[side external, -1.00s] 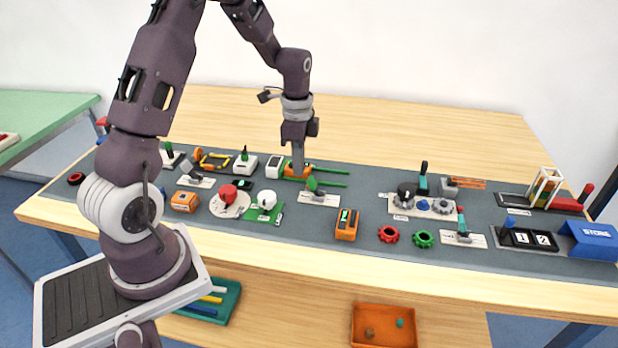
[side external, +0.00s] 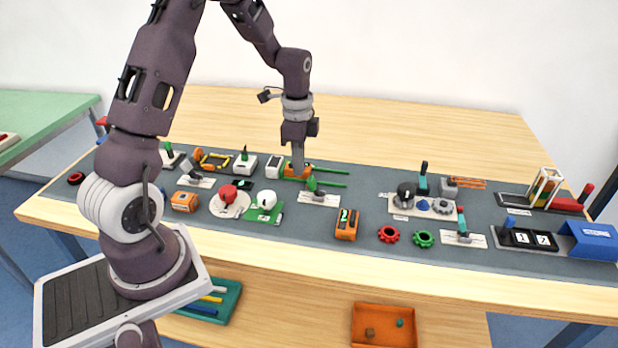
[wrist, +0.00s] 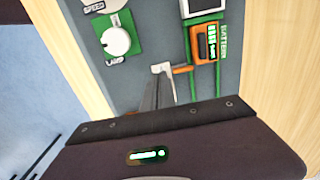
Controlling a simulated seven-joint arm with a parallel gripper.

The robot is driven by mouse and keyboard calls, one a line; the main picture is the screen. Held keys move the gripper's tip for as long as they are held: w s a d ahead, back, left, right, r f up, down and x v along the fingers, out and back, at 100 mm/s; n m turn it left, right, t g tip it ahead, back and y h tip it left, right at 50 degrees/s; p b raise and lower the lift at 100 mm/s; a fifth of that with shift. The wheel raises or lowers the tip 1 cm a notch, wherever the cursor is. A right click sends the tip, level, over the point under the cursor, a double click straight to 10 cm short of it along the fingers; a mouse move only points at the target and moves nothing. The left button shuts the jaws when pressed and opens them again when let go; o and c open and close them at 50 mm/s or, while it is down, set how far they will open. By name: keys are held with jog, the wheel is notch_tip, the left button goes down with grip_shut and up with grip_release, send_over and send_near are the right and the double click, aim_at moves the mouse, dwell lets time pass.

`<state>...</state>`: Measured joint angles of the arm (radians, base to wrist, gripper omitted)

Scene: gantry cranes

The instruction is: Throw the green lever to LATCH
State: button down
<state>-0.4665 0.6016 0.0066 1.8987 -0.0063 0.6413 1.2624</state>
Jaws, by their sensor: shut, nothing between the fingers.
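The green lever (side external: 312,184) stands on a white plate (side external: 318,199) near the middle of the grey mat in the side view. My gripper (side external: 298,175) points down just left of and behind the lever; whether they touch cannot be told. In the wrist view, my shut fingers (wrist: 157,98) reach up to a white plate (wrist: 162,68) and cover part of it. The lever's handle cannot be made out there, and no LATCH label is legible.
Behind my gripper are an orange unit (side external: 297,171) and green rods (side external: 330,170). The white lamp knob (side external: 266,200) sits to the left; it also shows in the wrist view (wrist: 116,42). An orange box (side external: 347,224) stands front right. The wood behind the mat is clear.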

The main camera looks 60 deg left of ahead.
aim_at(310, 178)
jog(key=shift+f, duration=0.1)
dwell(0.3)
jog(key=shift+f, duration=1.4)
jog(key=shift+w+d, duration=1.4)
jog(key=shift+w, duration=0.05)
jog(key=shift+s+a, duration=0.45)
jog(key=shift+r, duration=0.15)
notch_tip(310, 178, up, 6)
jog(key=shift+r, duration=0.35)
